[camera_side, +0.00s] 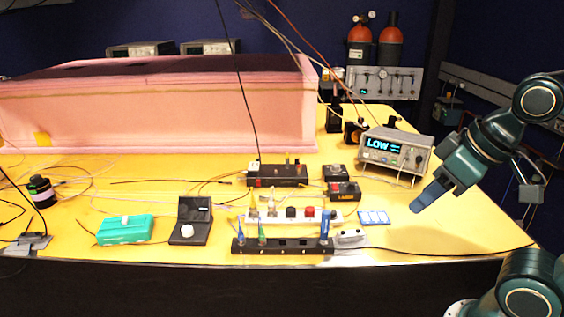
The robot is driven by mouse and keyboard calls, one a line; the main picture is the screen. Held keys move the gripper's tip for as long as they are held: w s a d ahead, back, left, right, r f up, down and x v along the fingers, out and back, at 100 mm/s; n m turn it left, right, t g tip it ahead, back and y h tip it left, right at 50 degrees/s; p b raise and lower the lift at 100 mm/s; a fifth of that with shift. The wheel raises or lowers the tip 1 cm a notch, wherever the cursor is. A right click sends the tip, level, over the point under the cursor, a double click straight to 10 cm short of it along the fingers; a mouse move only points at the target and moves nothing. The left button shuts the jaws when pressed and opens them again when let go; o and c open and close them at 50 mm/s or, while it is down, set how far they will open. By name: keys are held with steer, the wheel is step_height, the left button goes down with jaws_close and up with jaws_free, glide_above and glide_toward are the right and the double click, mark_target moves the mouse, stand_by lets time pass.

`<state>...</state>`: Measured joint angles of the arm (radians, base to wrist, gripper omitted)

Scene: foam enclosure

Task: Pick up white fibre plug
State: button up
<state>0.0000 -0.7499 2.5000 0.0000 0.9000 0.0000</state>
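My gripper (432,198) hangs above the right part of the yellow table, with its blue fingers pointing down and left. The fingers overlap in this view, so I cannot see whether there is a gap. It is apart from the plugs. A pale, whitish plug (271,205) stands upright at the left of the white strip (335,216); it is small, and I cannot be sure it is the white fibre plug. A yellowish plug (253,204) stands left of it. The black rack (285,246) in front holds blue and green plugs at its left and a taller blue piece (325,224) at its right.
A teal box (124,230) and a black stand (191,221) are left of the rack. Black boxes (277,175) lie behind it. A meter reading LOW (396,151) stands behind my gripper. A pink foam enclosure (200,118) fills the back left. Loose fibres cross the table.

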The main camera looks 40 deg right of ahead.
steer(key=w+a+r+n+g+y, duration=0.1)
steer(key=w+a+r+n, duration=0.25)
steer(key=w, duration=0.55)
steer(key=n+g+y, duration=0.4)
steer(key=n+g, duration=0.1)
steer(key=n, duration=1)
glide_above(271, 205)
steer(key=d, duration=0.4)
step_height(271, 205, down, 13)
steer(key=shift+w+r, duration=0.2)
steer(key=shift+w, duration=0.2)
steer(key=shift+f, duration=0.1)
steer(key=shift+x, duration=1.15)
steer(key=shift+f, duration=0.1)
